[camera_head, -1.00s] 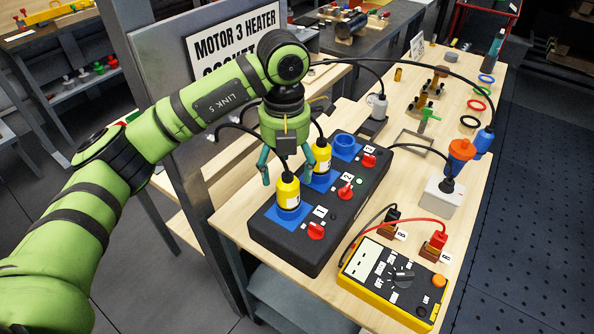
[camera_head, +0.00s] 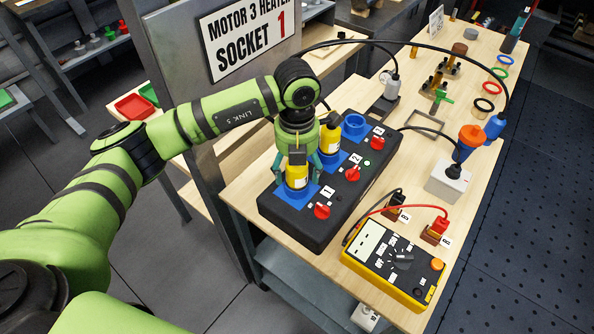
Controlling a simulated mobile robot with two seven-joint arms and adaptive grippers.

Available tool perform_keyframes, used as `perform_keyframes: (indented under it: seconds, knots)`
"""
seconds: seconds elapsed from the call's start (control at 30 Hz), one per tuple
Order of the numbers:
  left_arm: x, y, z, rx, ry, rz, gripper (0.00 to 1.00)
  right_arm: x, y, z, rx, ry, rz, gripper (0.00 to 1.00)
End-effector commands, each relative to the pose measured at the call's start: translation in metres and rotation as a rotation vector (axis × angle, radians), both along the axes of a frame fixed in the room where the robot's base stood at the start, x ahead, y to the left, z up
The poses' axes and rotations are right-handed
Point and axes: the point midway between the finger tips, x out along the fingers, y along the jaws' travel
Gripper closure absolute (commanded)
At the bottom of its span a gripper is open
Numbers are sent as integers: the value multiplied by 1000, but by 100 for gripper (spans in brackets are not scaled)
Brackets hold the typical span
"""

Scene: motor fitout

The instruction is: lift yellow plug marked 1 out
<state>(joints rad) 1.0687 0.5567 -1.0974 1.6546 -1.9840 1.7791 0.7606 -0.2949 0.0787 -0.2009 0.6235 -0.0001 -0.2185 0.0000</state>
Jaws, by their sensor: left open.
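A yellow plug (camera_head: 297,178) stands upright in the nearest blue socket (camera_head: 297,194) of the black socket box (camera_head: 320,222), the one beside the label 1. Any number on the plug itself is too small to read. My left gripper (camera_head: 296,168) is open and pointing down over this plug, with one teal finger on each side of it. I cannot tell whether the fingers touch it. The gripper hides the plug's top. A second yellow plug (camera_head: 331,143) stands in the middle socket, partly hidden behind the gripper. My right gripper is not in view.
The far blue socket (camera_head: 353,124) is empty. Red knobs (camera_head: 322,211) line the box's right side. A yellow meter (camera_head: 388,262) with leads lies at the front right. A sign (camera_head: 245,35) reads "MOTOR 3 HEATER SOCKET 1". A black cable arches overhead to a blue connector (camera_head: 494,126).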

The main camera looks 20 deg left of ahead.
Motion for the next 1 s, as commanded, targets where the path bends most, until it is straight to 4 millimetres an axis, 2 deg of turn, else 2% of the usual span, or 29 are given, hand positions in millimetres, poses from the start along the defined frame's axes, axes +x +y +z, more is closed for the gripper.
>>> perform_keyframes:
  seconds: [0.03,0.07,0.1,0.17,0.2,0.67,0.9,1.0]
  knots:
    - [0,0,0,0,0,0,34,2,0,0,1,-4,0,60]
    - [0,0,0,0,0,0,46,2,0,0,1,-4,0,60]
    - [0,0,0,0,0,0,62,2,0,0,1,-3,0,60]
    - [0,0,0,0,0,0,86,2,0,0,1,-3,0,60]
    - [0,0,0,0,0,0,92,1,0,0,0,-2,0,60]
    - [1,0,6,-2,-3,0,92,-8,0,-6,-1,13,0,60]
    - [2,-1,37,-1,-7,-1,92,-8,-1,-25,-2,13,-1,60]
    - [11,-18,49,-3,-5,-3,92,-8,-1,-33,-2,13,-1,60]
